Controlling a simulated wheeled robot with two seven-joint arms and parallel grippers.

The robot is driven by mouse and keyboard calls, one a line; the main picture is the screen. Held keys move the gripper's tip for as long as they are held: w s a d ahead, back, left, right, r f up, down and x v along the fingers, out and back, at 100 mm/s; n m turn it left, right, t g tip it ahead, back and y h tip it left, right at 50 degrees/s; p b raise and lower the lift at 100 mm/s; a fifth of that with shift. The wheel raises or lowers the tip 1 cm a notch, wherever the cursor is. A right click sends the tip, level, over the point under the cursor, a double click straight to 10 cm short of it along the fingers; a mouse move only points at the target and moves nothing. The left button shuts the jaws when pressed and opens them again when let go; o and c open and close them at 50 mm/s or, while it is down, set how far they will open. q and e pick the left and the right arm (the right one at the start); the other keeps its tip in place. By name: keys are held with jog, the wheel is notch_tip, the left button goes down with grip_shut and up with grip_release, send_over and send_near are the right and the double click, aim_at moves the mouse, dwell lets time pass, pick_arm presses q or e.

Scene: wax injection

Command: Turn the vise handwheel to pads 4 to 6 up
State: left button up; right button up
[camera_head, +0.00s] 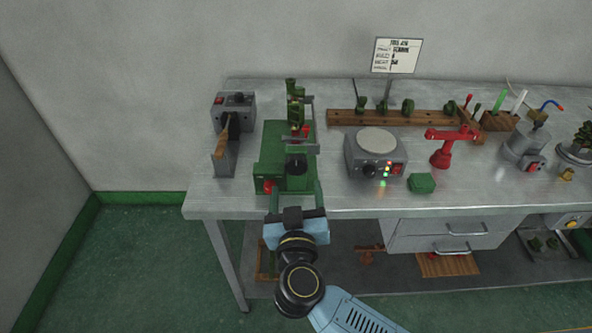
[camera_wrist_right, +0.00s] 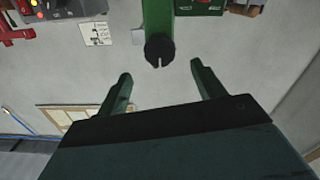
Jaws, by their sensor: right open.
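A green machine with a block-like base (camera_head: 267,158) stands near the front left of the bench, and I take it for the vise. A black round part (camera_head: 296,163) sits on it, perhaps the handwheel. Green pieces (camera_head: 294,100) stand at its back; no pad numbers are readable. My right gripper (camera_head: 296,194) is open and empty at the machine's front. In the right wrist view its spread fingers (camera_wrist_right: 160,72) point toward a slotted black round part (camera_wrist_right: 160,49) on a green bar, just beyond the fingertips, with no contact visible. My left gripper is not in view.
On the metal bench (camera_head: 225,203), a grey unit (camera_head: 232,105) stands left of the machine. A grey hotplate-like box (camera_head: 375,153), a green block (camera_head: 421,183) and a red stand (camera_head: 444,151) are to its right. A wooden rack (camera_head: 350,117) lies behind. A sign (camera_head: 397,55) stands at the back.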

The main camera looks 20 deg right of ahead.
aim_at(296, 168)
jog(key=b+x, duration=0.1)
jog(key=x, duration=0.6)
jog(key=shift+w+f, duration=0.1)
jog(key=shift+w, duration=0.15)
jog(key=c, duration=1)
